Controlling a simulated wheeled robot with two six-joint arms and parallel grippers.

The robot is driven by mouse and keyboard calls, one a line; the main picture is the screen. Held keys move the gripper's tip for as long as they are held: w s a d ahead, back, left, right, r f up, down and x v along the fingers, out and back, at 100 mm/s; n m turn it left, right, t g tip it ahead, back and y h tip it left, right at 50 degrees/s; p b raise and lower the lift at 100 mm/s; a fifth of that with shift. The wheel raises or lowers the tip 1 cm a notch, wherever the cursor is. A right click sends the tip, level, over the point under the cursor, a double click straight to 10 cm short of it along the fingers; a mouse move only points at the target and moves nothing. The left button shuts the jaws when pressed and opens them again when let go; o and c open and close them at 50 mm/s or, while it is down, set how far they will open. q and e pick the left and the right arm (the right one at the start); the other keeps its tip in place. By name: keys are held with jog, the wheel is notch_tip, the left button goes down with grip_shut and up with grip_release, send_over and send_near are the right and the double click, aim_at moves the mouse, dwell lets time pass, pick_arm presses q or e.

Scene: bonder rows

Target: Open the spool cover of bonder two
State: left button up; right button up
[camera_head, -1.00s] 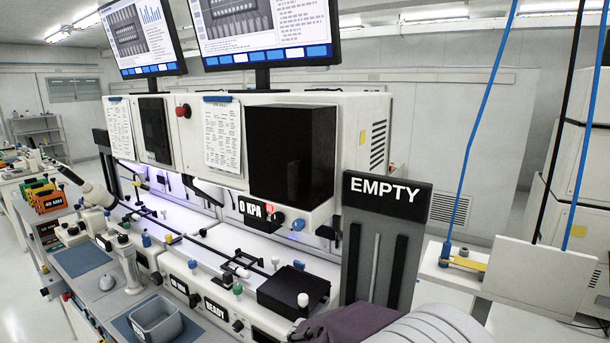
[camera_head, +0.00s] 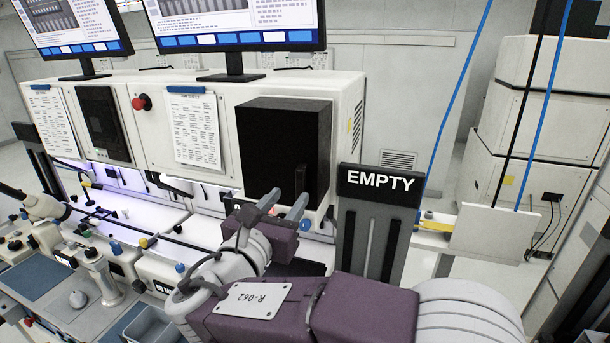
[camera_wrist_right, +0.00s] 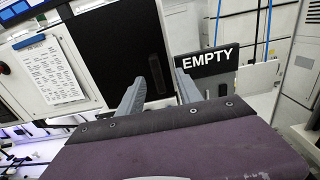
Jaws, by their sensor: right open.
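The dark spool cover (camera_head: 275,150) is a boxy black cover on the front of the right-hand white bonder, and it looks shut. A small upright black handle (camera_head: 301,180) stands near its lower right edge. My right gripper (camera_head: 284,202) is open and empty, its two grey fingers pointing at the lower part of the cover. In the right wrist view the handle (camera_wrist_right: 157,73) shows between the tips of the open fingers, and the black cover (camera_wrist_right: 110,50) fills the area left of them. I cannot tell whether the fingers touch the handle.
A dark panel marked EMPTY (camera_head: 379,184) stands close to the right of the cover and my arm. A red button (camera_head: 141,103) and paper sheet (camera_head: 195,130) are on the bonder's left. Blue and black cables (camera_head: 533,110) hang at the right.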

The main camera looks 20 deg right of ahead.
aim_at(299, 179)
jog(key=w, duration=0.1)
jog(key=w+d+p, duration=0.1)
jog(key=w, duration=0.1)
jog(key=w+p, duration=0.1)
jog(key=w, duration=0.1)
jog(key=shift+w+d+r, duration=0.1)
jog(key=shift+w+d, duration=0.05)
jog(key=shift+d, duration=0.2)
jog(key=p+x, duration=0.1)
jog(key=x, duration=0.2)
jog(key=shift+d+p, duration=0.3)
jog(key=shift+d, duration=0.05)
jog(key=shift+w+d+f, duration=0.1)
jog(key=shift+d+f, duration=0.1)
jog(key=shift+a, duration=0.1)
jog(key=shift+w+a, duration=0.1)
jog(key=shift+c, duration=1.2)
jog(key=shift+a, duration=0.1)
jog(key=c, duration=0.5)
grip_shut()
